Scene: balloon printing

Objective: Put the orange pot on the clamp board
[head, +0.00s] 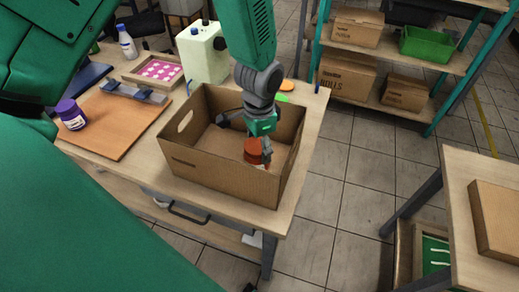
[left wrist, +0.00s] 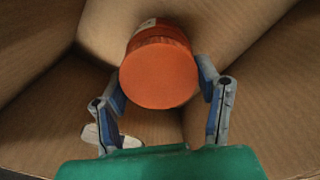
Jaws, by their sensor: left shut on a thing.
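The orange pot (head: 253,150) is inside the open cardboard box (head: 215,179) on the table. My left gripper (head: 262,152) reaches down into the box and is shut on the pot. In the left wrist view the pot's round orange lid (left wrist: 159,76) faces the camera, between the two fingers of the gripper (left wrist: 161,82). The clamp board (head: 115,130) is a brown board at the table's left, with a grey clamp (head: 134,92) along its back edge. A purple-lidded pot (head: 71,114) stands on the board's left part. My right gripper is not in view.
The box walls surround the gripper. Behind the box stands a pale green machine (head: 203,52), with a tray of pink pieces (head: 158,69) to its left. A white bottle (head: 127,42) stands at the back. The board's middle and front are bare.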

